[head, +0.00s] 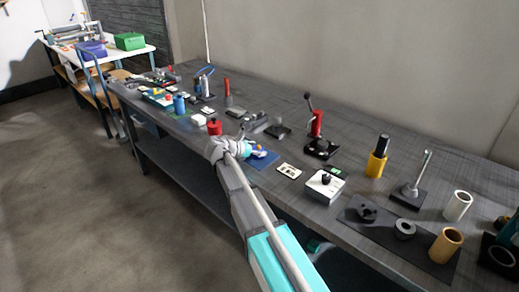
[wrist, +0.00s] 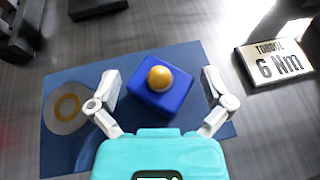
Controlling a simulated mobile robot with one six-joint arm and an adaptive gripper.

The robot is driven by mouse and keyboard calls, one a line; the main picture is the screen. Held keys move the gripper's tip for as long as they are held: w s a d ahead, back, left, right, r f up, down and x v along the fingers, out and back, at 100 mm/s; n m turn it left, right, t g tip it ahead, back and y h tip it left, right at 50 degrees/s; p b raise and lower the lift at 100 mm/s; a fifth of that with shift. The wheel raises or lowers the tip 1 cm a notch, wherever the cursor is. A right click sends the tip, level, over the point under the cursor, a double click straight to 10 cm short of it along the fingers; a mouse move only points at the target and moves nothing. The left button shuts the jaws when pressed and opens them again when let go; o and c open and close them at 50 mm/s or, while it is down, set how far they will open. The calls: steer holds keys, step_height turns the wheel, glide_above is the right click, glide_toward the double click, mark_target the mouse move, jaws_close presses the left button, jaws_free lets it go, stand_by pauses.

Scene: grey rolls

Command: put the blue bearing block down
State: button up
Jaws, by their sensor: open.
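The blue bearing block (wrist: 150,98), with a round orange-yellow bearing (wrist: 160,78) on top, stands on a blue mat (wrist: 195,60) in the wrist view. My gripper (wrist: 161,80) is open, with one finger on each side of the block and a visible gap at both sides. A pale disc with a yellow ring (wrist: 67,107) lies on the left part of the mat. In the head view my gripper (head: 250,150) is over the blue mat (head: 264,163) on the long bench, and my arm hides much of the block.
A "6 Nm" plate (wrist: 275,62) lies right of the mat. Dark items stand at the upper left of the wrist view. On the bench (head: 340,200) are a white box (head: 324,186), a red-handled press (head: 318,130) and a red can (head: 214,128) nearby.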

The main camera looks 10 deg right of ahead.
steer(key=shift+r, duration=0.1)
steer(key=shift+r, duration=0.1)
steer(key=p+v, duration=0.4)
steer(key=v, duration=0.8)
steer(key=shift+p, duration=0.4)
steer(key=shift+s, duration=0.1)
